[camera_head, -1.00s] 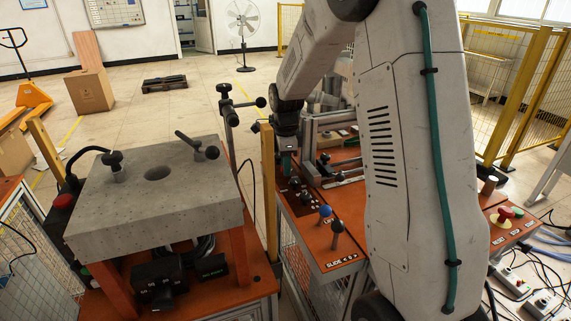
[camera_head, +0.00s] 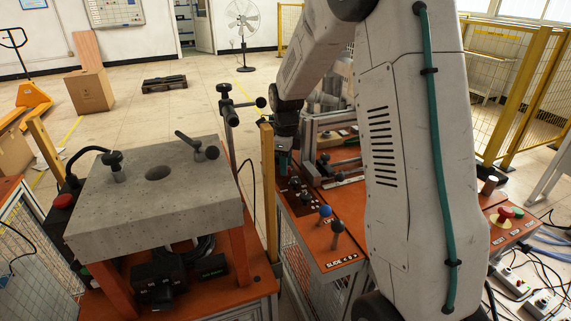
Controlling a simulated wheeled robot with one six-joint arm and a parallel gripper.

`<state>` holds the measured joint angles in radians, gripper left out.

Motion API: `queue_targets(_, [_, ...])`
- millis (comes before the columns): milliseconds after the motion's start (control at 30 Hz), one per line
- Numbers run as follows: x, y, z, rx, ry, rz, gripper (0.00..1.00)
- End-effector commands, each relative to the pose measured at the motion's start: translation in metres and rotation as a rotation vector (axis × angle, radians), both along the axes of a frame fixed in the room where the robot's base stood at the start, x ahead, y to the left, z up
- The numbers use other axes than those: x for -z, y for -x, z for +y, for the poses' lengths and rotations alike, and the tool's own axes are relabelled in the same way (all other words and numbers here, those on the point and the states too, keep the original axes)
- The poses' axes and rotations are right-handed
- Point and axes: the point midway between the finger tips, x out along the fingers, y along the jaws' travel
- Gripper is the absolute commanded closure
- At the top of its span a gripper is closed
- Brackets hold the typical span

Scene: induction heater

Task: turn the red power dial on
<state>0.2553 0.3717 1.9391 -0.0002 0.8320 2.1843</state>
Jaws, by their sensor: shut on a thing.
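My gripper (camera_head: 283,162) points down at the far end of the orange control panel (camera_head: 310,212), small and partly hidden by its own wrist. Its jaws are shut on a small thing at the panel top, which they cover. The red power dial cannot be made out; it appears to be the thing inside the jaws, and its turn angle is hidden. Small black knobs (camera_head: 300,192) sit on the panel just in front of the gripper. A blue-topped lever (camera_head: 325,213) and a black-topped lever (camera_head: 337,229) stand nearer.
A yellow post (camera_head: 268,190) stands close left of my gripper. Left of it is a grey block table (camera_head: 150,205) with clamp handles. A metal frame (camera_head: 312,150) stands right of the gripper. A red mushroom button (camera_head: 506,212) is at far right.

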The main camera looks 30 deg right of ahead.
Motion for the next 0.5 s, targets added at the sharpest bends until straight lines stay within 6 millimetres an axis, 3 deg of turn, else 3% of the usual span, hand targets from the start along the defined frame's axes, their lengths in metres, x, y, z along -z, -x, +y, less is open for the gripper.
queue_targets(200, [-0.0018, -0.0017, -0.0004, -0.001, 0.002, -0.006, 0.94])
queue_targets(233, [-0.0018, -0.0017, -0.0004, -0.001, 0.001, -0.006, 0.69])
queue_targets(300, [-0.0017, -0.0016, -0.0003, -0.001, 0.001, -0.005, 0.5])
queue_targets(500, [-0.0009, -0.0009, -0.0003, -0.001, 0.0, -0.003, 0.5])
